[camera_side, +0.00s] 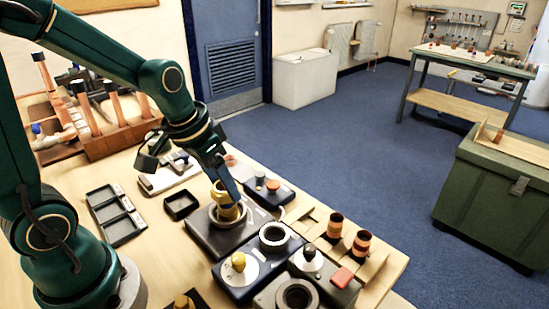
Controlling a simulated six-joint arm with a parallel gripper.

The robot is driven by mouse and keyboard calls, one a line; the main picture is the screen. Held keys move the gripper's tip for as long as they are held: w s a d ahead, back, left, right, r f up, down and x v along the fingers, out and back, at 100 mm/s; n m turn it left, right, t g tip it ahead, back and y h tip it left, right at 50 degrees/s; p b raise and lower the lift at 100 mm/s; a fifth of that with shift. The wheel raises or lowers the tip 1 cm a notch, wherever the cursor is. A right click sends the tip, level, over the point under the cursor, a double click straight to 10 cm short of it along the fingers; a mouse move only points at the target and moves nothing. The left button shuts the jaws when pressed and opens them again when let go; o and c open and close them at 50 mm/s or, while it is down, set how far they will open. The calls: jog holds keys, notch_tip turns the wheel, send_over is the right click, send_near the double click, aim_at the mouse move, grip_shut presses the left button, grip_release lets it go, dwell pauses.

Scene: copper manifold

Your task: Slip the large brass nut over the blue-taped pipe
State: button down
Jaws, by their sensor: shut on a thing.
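My gripper (226,199) points down at the dark square block in the middle of the bench and is shut on the large brass nut (229,212). The nut sits in or just over the round metal seat of that block (205,236); I cannot tell whether it touches the seat. The fingers hide part of the nut. Several copper pipes stand in a wooden rack (105,143) at the back left. I cannot make out for sure which pipe has blue tape.
A blue-based fixture with a dark ring (273,235) and a brass knob (238,261) stand in front of the block. An empty black tray (117,216) and a small black box (181,205) lie to the left.

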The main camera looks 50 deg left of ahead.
jog(key=shift+f, duration=0.45)
dwell(0.3)
jog(key=shift+c, duration=0.2)
grip_release()
jog(key=shift+o, duration=0.2)
jog(key=shift+r, duration=0.1)
notch_tip(320, 180, up, 8)
dwell(0.8)
